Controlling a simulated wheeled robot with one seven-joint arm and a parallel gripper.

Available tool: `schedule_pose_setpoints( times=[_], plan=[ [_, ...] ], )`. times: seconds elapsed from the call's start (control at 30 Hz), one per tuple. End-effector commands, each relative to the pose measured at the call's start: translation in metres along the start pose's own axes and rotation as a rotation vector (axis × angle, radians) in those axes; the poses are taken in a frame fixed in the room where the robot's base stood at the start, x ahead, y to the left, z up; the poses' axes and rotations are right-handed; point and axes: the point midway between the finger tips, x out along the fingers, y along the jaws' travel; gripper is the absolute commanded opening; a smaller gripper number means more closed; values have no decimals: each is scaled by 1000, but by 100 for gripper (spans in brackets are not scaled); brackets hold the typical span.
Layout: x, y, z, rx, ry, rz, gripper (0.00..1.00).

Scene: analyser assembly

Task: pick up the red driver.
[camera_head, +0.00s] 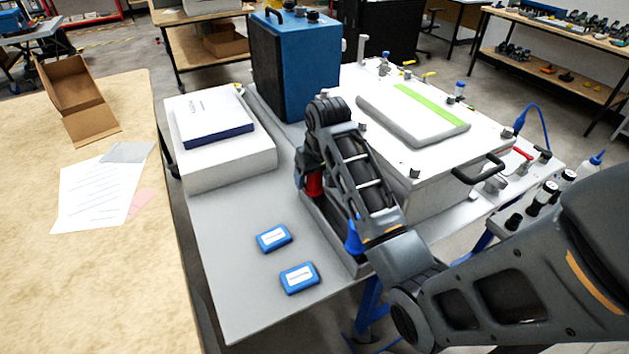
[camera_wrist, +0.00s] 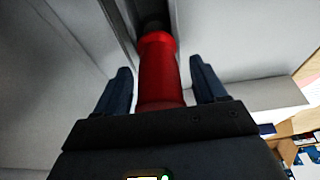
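The red driver (camera_head: 315,185) stands out as a red handle at the far end of a narrow grey tray, partly hidden by my arm in the head view. In the wrist view the red driver (camera_wrist: 160,72) lies between the two fingers of my gripper (camera_wrist: 160,66). The fingers are apart, with a gap on each side of the red handle, so my gripper is open around it and not clamped. The far end of the driver is dark and runs into the tray channel. In the head view my fingertips are mostly hidden by the wrist.
The narrow grey tray (camera_head: 338,246) also holds a blue-tipped item (camera_head: 354,238). Two blue boxes (camera_head: 299,278) lie on the grey table to the left. A white analyser (camera_head: 440,165) stands right, a blue cabinet (camera_head: 297,70) behind.

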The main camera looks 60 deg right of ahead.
Motion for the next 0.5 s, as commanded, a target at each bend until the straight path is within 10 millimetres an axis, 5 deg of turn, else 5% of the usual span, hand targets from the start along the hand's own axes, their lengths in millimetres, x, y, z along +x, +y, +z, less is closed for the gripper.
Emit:
schedule_pose_setpoints(
  times=[0.5],
  plan=[
    [0, 0, 0, 0, 0, 0, 21]
  ],
)
